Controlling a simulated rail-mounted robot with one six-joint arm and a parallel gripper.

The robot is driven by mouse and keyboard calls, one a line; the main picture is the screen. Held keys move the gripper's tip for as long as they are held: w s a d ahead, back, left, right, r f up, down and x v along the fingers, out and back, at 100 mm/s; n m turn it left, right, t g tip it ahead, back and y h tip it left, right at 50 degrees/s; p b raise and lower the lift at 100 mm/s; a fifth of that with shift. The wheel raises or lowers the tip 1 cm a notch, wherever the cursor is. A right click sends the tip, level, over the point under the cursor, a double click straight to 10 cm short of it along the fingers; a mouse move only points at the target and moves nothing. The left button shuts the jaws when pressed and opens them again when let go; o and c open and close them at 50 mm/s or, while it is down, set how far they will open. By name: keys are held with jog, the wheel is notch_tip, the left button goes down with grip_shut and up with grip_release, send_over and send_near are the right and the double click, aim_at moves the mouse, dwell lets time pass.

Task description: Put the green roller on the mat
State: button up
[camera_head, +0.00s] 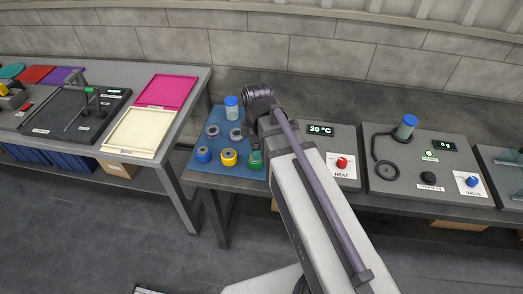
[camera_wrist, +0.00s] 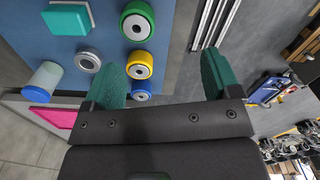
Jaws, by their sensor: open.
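The green roller (camera_wrist: 137,20), a green ring with a pale hub, lies on a blue sheet (camera_wrist: 28,40) at the top of the wrist view. In the head view the green roller (camera_head: 255,160) is at the sheet's front right, partly behind my arm. My gripper (camera_wrist: 160,62) is open and empty, its two green fingers apart; the green roller is beyond the fingertips. A raised teal square (camera_wrist: 68,18) lies left of the roller; my arm hides it in the head view. I cannot tell whether the mat is the blue sheet (camera_head: 190,170) or another piece.
A yellow roller (camera_head: 228,157) and a blue roller (camera_head: 203,154) are left of the green one. Grey rollers (camera_head: 236,134) and a blue-lidded jar (camera_head: 232,107) are behind. A heat panel (camera_head: 341,172) stands right. Magenta (camera_head: 167,90) and cream (camera_head: 140,132) trays are on the left table.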

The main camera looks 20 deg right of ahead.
jog(key=s+m, duration=0.6)
jog(key=m, duration=0.9)
jog(key=shift+s+m, duration=0.3)
jog(key=shift+a, duration=0.1)
